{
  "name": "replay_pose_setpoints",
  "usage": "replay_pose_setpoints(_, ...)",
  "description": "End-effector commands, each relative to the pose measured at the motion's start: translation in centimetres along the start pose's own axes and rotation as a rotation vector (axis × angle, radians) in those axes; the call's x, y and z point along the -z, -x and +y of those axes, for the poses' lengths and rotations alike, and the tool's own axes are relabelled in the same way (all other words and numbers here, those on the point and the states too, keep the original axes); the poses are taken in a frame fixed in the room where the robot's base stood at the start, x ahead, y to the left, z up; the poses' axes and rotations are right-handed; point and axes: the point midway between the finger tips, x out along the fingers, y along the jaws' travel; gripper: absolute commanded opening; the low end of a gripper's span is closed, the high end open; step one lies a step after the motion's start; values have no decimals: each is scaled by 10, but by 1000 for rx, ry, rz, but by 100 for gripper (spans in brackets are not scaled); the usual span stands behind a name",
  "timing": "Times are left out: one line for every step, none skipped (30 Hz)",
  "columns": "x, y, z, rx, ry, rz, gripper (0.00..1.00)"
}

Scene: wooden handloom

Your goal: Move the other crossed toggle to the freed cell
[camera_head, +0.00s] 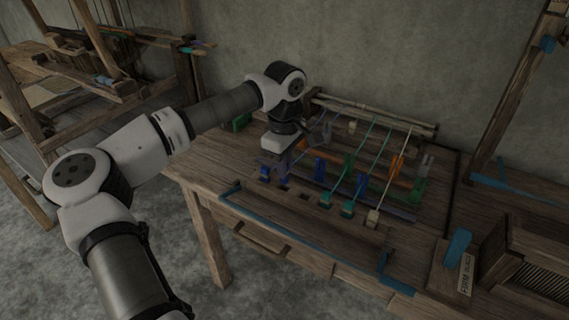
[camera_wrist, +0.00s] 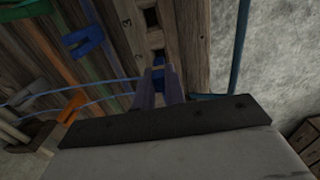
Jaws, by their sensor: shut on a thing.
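My gripper (camera_head: 270,168) is shut on a blue toggle (camera_head: 265,176) at the left end of the row of cells. In the wrist view the blue toggle (camera_wrist: 158,73) shows between my fingers (camera_wrist: 158,84). Whether it sits in the end cell or just above cannot be told. Two dark open cells, one beside the toggle (camera_head: 283,188) and one further right (camera_head: 304,196), look empty. Further right in the row stand a green toggle (camera_head: 326,200), a teal toggle (camera_head: 347,209) and a whitish toggle (camera_head: 373,218). Cords run back from the toggles.
Colored forked pegs, including a blue one (camera_wrist: 82,42) and an orange one (camera_wrist: 72,105), stand on strips behind the row. A wooden bar frame (camera_head: 375,115) stands at the back. A blue strip (camera_head: 280,228) runs along the table's front. A wooden loom frame (camera_head: 90,75) stands at left.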

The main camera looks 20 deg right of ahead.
Motion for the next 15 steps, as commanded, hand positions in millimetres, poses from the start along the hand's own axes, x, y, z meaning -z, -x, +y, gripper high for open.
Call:
replay_pose_setpoints(0, -2, 0, 0, 0, 0, 0)
replay_pose_setpoints(0, -3, 0, 0, 0, 0, 0)
replay_pose_setpoints(0, -5, 0, 0, 0, 0, 0)
replay_pose_setpoints(0, -6, 0, 0, 0, 0, 0)
replay_pose_setpoints(0, -8, 0, 1, 0, 0, 0)
replay_pose_setpoints(0, -11, 0, 1, 0, 0, 0)
replay_pose_setpoints(0, -13, 0, 1, 0, 0, 0)
replay_pose_setpoints(0, -15, 0, 1, 0, 0, 0)
replay_pose_setpoints(0, -17, 0, 1, 0, 0, 0)
replay_pose_setpoints(0, -19, 0, 1, 0, 0, 0)
replay_pose_setpoints(0, -21, 0, 1, 0, 0, 0)
replay_pose_setpoints(0, -23, 0, 1, 0, 0, 0)
replay_pose_setpoints(0, -25, 0, 0, 0, 0, 0)
replay_pose_setpoints(0, -27, 0, 0, 0, 0, 0)
replay_pose_setpoints(0, -29, 0, 0, 0, 0, 0)
